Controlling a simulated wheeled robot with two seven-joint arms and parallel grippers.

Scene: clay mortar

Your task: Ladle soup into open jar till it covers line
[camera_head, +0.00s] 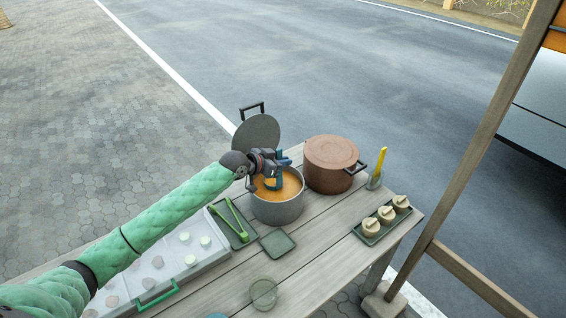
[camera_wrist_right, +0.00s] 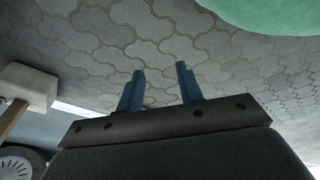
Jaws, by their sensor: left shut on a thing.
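A grey pot (camera_head: 278,210) of orange soup (camera_head: 291,184) stands open near the table's far edge. An open clear jar (camera_head: 264,293) stands at the table's near side, apart from the gripper. Its fill line cannot be made out. My right gripper (camera_wrist_right: 160,82) is open and empty above paving in the right wrist view.
A lidded brown pot (camera_head: 331,165) stands right of the soup. Behind is an upright grey lid (camera_head: 257,134). Around are a yellow-handled utensil (camera_head: 379,164), a tray of covered jars (camera_head: 382,220), green tongs (camera_head: 236,217), a small green tray (camera_head: 277,243) and a wooden post (camera_head: 470,160).

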